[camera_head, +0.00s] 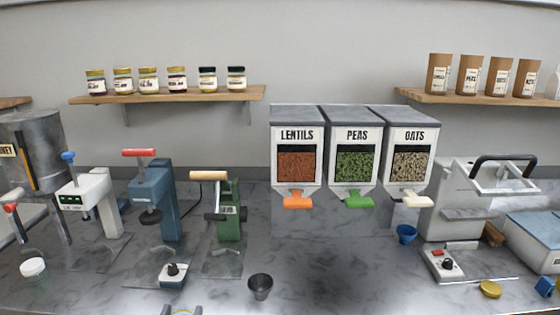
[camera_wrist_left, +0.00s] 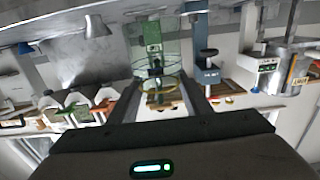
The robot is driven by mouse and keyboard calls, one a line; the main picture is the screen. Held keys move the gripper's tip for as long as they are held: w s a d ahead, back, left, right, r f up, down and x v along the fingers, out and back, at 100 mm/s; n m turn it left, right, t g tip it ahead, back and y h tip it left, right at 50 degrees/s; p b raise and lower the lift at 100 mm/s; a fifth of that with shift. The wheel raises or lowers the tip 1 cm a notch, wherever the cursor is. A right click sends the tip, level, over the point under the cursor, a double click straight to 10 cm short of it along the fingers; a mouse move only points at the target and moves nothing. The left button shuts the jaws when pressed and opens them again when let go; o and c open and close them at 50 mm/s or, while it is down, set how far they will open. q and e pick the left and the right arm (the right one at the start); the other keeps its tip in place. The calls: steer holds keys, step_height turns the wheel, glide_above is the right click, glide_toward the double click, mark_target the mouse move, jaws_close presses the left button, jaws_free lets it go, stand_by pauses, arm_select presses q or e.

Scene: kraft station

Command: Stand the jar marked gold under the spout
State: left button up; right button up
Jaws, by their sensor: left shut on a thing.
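My left gripper (camera_head: 181,311) just shows at the bottom edge of the head view. In the left wrist view the gripper (camera_wrist_left: 160,103) is shut on a clear glass jar (camera_wrist_left: 161,76) with a gold band. Most of the jar is out of the head view, and I cannot read any marking on it. A grey metal tank (camera_head: 33,135) with a partly visible label ending in "NEY" stands at the far left. A red-handled tap, the likely spout (camera_head: 12,210), is low on its front. The held jar is well to the right of it. My right gripper is not in view.
Presses in white (camera_head: 92,195), blue (camera_head: 158,200) and green (camera_head: 229,210) stand along the counter. A white lid (camera_head: 33,267), timer-like box (camera_head: 172,274), dark cup (camera_head: 261,286) and gold lid (camera_head: 490,289) lie forward. Lentils, peas and oats dispensers (camera_head: 297,115) hang centre-right.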

arm_select(q)
steer(key=s+f, duration=0.2)
steer(key=s, duration=0.6)
steer(key=shift+f, duration=0.3)
